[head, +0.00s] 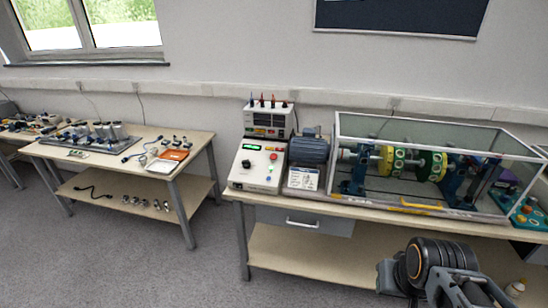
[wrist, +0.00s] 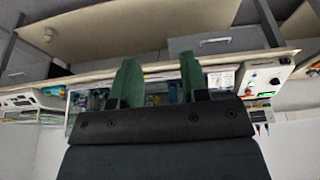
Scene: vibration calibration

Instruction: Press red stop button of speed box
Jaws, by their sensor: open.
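The speed box (head: 256,170) is a white sloped box at the left end of the right-hand table in the head view. Its red button (head: 273,157) is on the upper right of the panel, with a black knob to its left and small coloured buttons below. In the wrist view, which looks upside down, the speed box (wrist: 265,76) is at upper right, and a small red spot on it looks like the red button (wrist: 275,81). My gripper (wrist: 157,62) shows two green fingers, apart and empty, well away from the box. The fingers are not clear in the head view.
A motor (head: 309,149) and a glass-covered rig (head: 425,165) stand right of the speed box. A white instrument (head: 268,119) with leads stands behind it. A second table (head: 200,150) with parts is at left. Floor between the tables is clear. My arm is at lower right.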

